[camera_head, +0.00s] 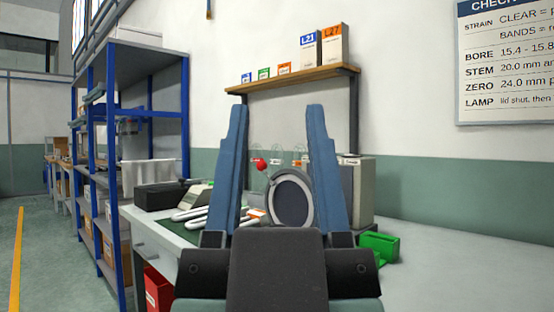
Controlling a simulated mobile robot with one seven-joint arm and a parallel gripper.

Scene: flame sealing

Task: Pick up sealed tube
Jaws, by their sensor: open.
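My gripper (277,110) is in the foreground, its two blue fingers upright and wide apart, with nothing held between them. White bent tubes (195,213) lie on the bench just left of the left finger, partly hidden by it. I cannot tell whether one of them is the sealed tube. Clear glass shapes (280,155) show faintly between the fingers, farther back near the wall, too small to tell what they are.
A round grey-rimmed disc (291,202) and a red ball (260,164) show between the fingers. A grey box (359,190) and green bin (379,246) stand right. A dark box (158,196) and pale device (193,195) stand left.

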